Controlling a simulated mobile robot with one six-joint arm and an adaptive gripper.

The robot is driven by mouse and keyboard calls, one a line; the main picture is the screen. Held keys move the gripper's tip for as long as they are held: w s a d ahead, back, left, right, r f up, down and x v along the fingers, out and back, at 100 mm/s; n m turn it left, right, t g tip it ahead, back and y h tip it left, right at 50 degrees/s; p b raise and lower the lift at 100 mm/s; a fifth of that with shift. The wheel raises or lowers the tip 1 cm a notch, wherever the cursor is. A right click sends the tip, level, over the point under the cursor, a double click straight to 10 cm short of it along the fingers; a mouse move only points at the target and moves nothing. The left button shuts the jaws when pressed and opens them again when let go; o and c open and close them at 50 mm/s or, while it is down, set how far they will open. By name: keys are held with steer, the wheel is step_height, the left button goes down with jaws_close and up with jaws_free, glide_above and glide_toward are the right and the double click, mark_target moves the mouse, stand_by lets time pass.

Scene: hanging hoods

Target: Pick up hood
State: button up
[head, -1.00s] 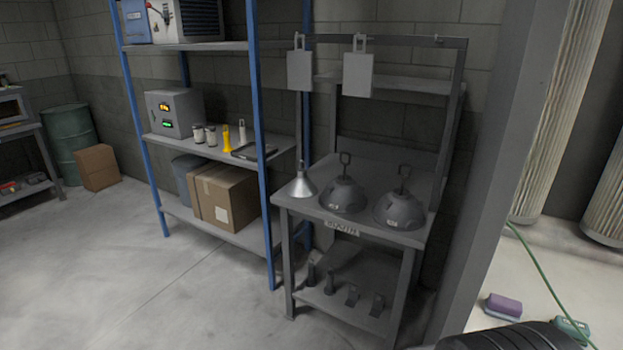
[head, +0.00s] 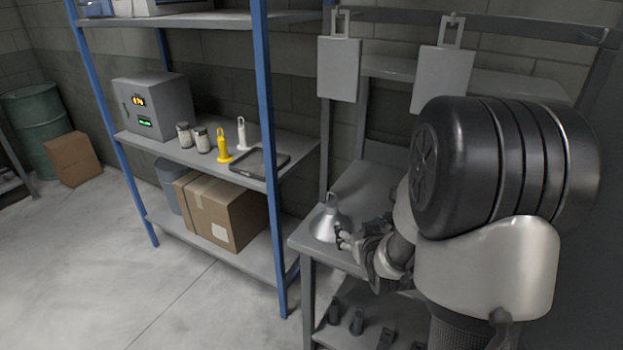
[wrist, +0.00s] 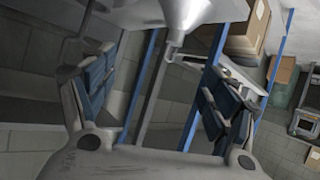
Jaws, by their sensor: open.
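A shiny silver cone-shaped hood (head: 326,224) with a loop on top stands at the left side of the grey bench (head: 372,180). My gripper (head: 346,238) is just in front of the hood and to its right in the head view. It is open. In the wrist view my gripper (wrist: 150,92) has both fingers spread with nothing between the pads. The hood (wrist: 180,14) shows there at the top, its narrow end pointing down, apart from the fingers. The two dark domed hoods on the bench are now hidden behind my arm.
Two grey plates (head: 340,70) hang from the rail above the bench. Several dark brackets (head: 356,320) stand on the bench's lower shelf.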

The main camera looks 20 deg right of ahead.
steer(key=s+d+f+m+t+h+p, duration=0.1)
steer(key=s+d+f+t+h+p, duration=0.1)
steer(key=d+f, duration=0.45)
steer(key=m+t+h, duration=0.2)
glide_toward(389, 215)
steer(key=shift+w+d+r+b, duration=0.2)
steer(key=shift+w+d+b, duration=0.15)
steer(key=shift+d, duration=0.2)
steer(key=shift+w+d+r+b, duration=0.25)
steer(key=shift+w+d, duration=0.1)
steer(key=shift+d, duration=0.15)
steer(key=shift+b+x, duration=0.65)
steer(key=shift+x, duration=2.05)
steer(key=shift+a, duration=0.1)
steer(key=shift+r, duration=0.1)
jaws_close()
